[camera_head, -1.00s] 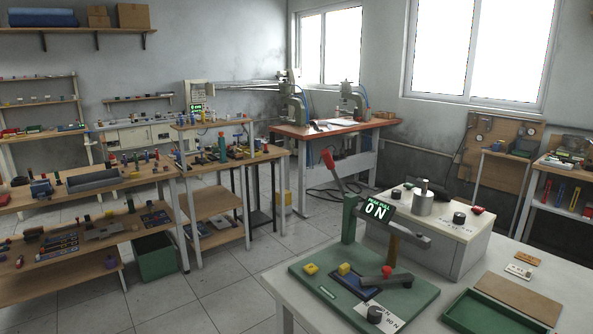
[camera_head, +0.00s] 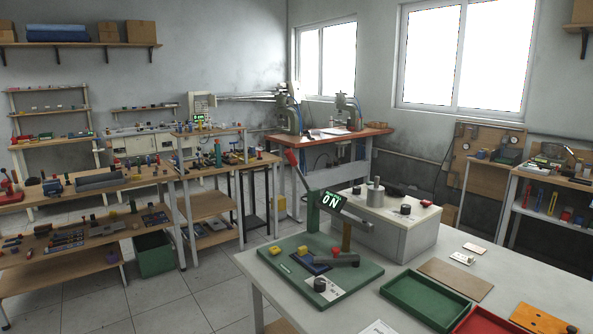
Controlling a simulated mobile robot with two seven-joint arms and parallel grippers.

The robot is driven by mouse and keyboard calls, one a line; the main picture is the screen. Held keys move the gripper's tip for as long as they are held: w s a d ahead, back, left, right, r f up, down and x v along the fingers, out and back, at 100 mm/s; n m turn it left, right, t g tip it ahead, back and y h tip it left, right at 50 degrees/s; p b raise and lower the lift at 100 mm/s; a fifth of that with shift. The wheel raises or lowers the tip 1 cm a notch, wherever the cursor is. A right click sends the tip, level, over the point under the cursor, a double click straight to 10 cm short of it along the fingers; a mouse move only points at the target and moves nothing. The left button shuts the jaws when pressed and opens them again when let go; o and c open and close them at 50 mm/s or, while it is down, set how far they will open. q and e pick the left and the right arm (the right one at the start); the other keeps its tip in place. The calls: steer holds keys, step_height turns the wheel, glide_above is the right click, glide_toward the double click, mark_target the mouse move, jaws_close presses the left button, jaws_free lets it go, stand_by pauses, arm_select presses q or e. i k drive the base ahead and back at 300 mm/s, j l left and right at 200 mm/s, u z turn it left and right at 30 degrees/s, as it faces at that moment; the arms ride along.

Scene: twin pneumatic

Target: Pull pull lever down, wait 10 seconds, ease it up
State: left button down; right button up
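The pull lever (camera_head: 299,173) slants up and to the left and ends in a red knob (camera_head: 291,157). It is mounted on a green post (camera_head: 313,211) on a green base plate (camera_head: 352,278) at the near table's left end. A small dark display (camera_head: 332,200) at the post's top reads 0 N in green. A grey bar runs right from beside the display. On the plate are yellow blocks (camera_head: 303,250), a dark arm with a red knob (camera_head: 335,251) and a black weight (camera_head: 320,285). Neither of my grippers is in view.
A grey box (camera_head: 412,240) with weights stands behind the plate on the white table (camera_head: 395,320). To the right lie a green tray (camera_head: 427,299), a red tray (camera_head: 478,322) and an orange board (camera_head: 540,320). Open floor (camera_head: 200,300) lies left of the table.

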mark_target(288, 153)
steer(key=k+l, duration=0.6)
steer(key=z, duration=0.6)
steer(key=i+j+z, duration=0.15)
steer(key=j+z, duration=0.25)
steer(key=i+j+z, duration=0.1)
steer(key=j+z, duration=0.6)
steer(key=j, duration=0.55)
steer(key=j+z, duration=0.1)
steer(key=j, duration=0.85)
steer(key=i, duration=0.05)
